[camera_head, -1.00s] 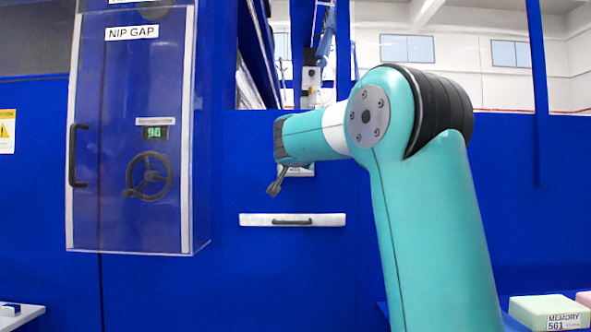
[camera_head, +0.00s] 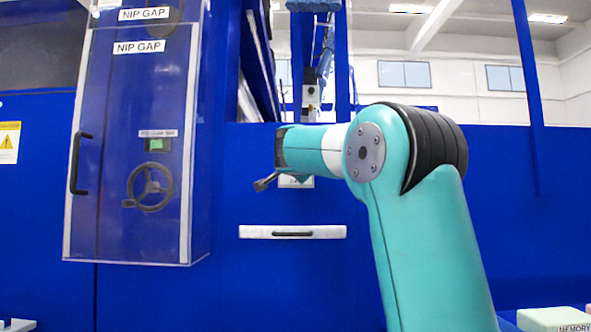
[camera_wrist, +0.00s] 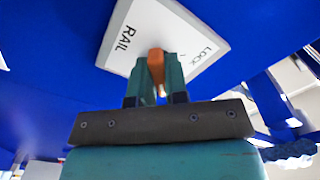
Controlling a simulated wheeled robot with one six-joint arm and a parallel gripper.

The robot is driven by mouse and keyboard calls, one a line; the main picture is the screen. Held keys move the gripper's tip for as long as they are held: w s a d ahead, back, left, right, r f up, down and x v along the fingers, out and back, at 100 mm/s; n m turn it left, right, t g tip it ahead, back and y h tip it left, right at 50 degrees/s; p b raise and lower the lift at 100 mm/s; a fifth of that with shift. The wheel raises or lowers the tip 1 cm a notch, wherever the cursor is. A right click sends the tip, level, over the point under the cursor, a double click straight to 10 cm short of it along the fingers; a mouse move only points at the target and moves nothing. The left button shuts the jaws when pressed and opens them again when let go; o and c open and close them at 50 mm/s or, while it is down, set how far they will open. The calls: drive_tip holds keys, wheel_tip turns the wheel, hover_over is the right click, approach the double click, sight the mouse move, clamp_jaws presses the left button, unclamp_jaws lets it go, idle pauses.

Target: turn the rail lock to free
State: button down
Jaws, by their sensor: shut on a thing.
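The rail lock is a white plate (camera_wrist: 185,25) marked RAIL and LOCK on a blue wall, with an orange lever (camera_wrist: 156,66) at its lower edge in the wrist view. My gripper (camera_wrist: 157,82) is shut on the orange lever, one finger on each side of it. The fingers cover part of the plate and its lettering. In the head view only a small part of the white plate (camera_head: 296,183) shows below my arm's end. My arm's end hides the lever and the fingers there.
A clear guard box (camera_head: 130,220) covers the NIP GAP handwheel (camera_head: 148,187) at left. A white drawer front (camera_head: 292,232) with a dark handle is below the lock.

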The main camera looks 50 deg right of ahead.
drive_tip(key=c, duration=1.1)
unclamp_jaws()
drive_tip(key=shift+c, duration=0.2)
drive_tip(key=b+v, duration=0.2)
drive_tip(key=v, duration=1.5)
drive_tip(key=shift+s, duration=0.25)
drive_tip(key=shift+a, duration=0.1)
